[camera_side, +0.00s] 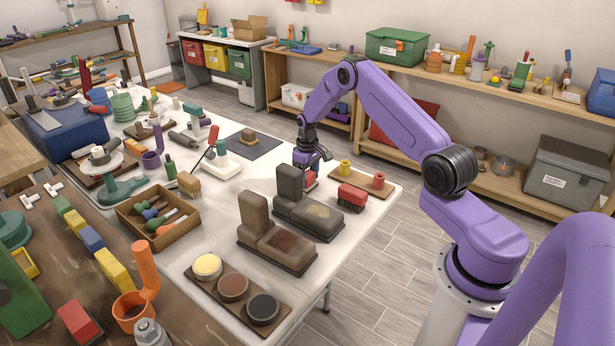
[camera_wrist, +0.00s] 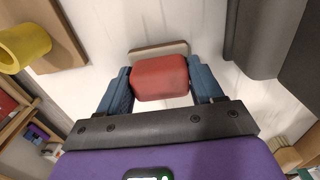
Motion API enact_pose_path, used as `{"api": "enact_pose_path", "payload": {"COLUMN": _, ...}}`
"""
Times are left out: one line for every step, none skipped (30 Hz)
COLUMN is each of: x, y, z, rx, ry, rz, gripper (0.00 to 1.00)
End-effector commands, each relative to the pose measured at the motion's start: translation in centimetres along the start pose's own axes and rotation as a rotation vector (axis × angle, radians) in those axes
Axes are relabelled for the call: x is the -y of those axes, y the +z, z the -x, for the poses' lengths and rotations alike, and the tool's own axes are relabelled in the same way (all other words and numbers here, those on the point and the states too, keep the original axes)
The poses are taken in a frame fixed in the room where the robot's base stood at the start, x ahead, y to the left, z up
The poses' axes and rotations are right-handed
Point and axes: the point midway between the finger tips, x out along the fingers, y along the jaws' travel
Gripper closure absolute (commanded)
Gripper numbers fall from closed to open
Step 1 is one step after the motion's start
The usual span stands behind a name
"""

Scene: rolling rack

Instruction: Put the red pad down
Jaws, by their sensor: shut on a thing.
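My gripper (camera_wrist: 160,85) is shut on the red pad (camera_wrist: 160,77), a rounded red block held between the two blue fingers in the wrist view. A pale beige strip (camera_wrist: 158,49) shows just beyond the pad; I cannot tell whether it is part of the pad or lies under it. In the side view my gripper (camera_side: 311,168) points down over the white table (camera_side: 225,275), between a dark stand and a wooden board. The red pad (camera_side: 310,178) shows small below the fingers, low over the tabletop. Whether it touches the table is unclear.
The wooden board (camera_side: 335,176) with a yellow cylinder (camera_side: 346,167) and a red cylinder (camera_side: 379,180) lies to the right. A red brush-like block (camera_side: 352,197) is in front. Two dark L-shaped stands (camera_side: 290,182) (camera_side: 252,212) stand to the left. A dark mat (camera_side: 265,146) lies behind.

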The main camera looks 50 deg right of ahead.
Motion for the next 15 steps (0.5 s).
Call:
{"api": "enact_pose_path", "payload": {"x": -0.02, "y": -0.05, "z": 0.01, "rx": -0.002, "ry": 0.001, "rz": 0.000, "gripper": 0.67}}
{"api": "enact_pose_path", "payload": {"x": -0.02, "y": -0.05, "z": 0.03, "rx": -0.002, "ry": 0.001, "rz": 0.000, "gripper": 0.67}}
{"api": "enact_pose_path", "payload": {"x": -0.02, "y": -0.04, "z": 0.04, "rx": -0.002, "ry": 0.001, "rz": 0.000, "gripper": 0.67}}
{"api": "enact_pose_path", "payload": {"x": -0.02, "y": -0.04, "z": 0.04, "rx": -0.002, "ry": 0.001, "rz": 0.000, "gripper": 0.67}}
{"api": "enact_pose_path", "payload": {"x": -0.02, "y": -0.04, "z": 0.04, "rx": -0.001, "ry": 0.001, "rz": 0.000, "gripper": 0.67}}
{"api": "enact_pose_path", "payload": {"x": -0.02, "y": -0.03, "z": 0.03, "rx": -0.001, "ry": 0.000, "rz": 0.000, "gripper": 0.67}}
{"api": "enact_pose_path", "payload": {"x": -0.02, "y": -0.02, "z": 0.00, "rx": -0.001, "ry": 0.000, "rz": 0.000, "gripper": 0.67}}
{"api": "enact_pose_path", "payload": {"x": -0.02, "y": -0.02, "z": -0.06, "rx": -0.001, "ry": 0.000, "rz": 0.000, "gripper": 0.67}}
{"api": "enact_pose_path", "payload": {"x": -0.01, "y": -0.02, "z": -0.17, "rx": -0.001, "ry": 0.000, "rz": 0.000, "gripper": 0.67}}
{"api": "enact_pose_path", "payload": {"x": -0.01, "y": -0.01, "z": -0.25, "rx": -0.001, "ry": 0.000, "rz": 0.000, "gripper": 0.67}}
{"api": "enact_pose_path", "payload": {"x": -0.02, "y": -0.01, "z": -0.33, "rx": -0.001, "ry": 0.000, "rz": 0.000, "gripper": 0.67}}
{"api": "enact_pose_path", "payload": {"x": -0.02, "y": -0.01, "z": -0.29, "rx": -0.001, "ry": 0.000, "rz": 0.000, "gripper": 0.21}}
{"api": "enact_pose_path", "payload": {"x": -0.02, "y": -0.01, "z": -0.28, "rx": -0.001, "ry": 0.000, "rz": 0.000, "gripper": 0.11}}
{"api": "enact_pose_path", "payload": {"x": -0.02, "y": 0.00, "z": -0.28, "rx": -0.001, "ry": 0.000, "rz": 0.000, "gripper": 0.09}}
{"api": "enact_pose_path", "payload": {"x": -0.02, "y": 0.00, "z": -0.28, "rx": -0.001, "ry": 0.000, "rz": 0.000, "gripper": 0.09}}
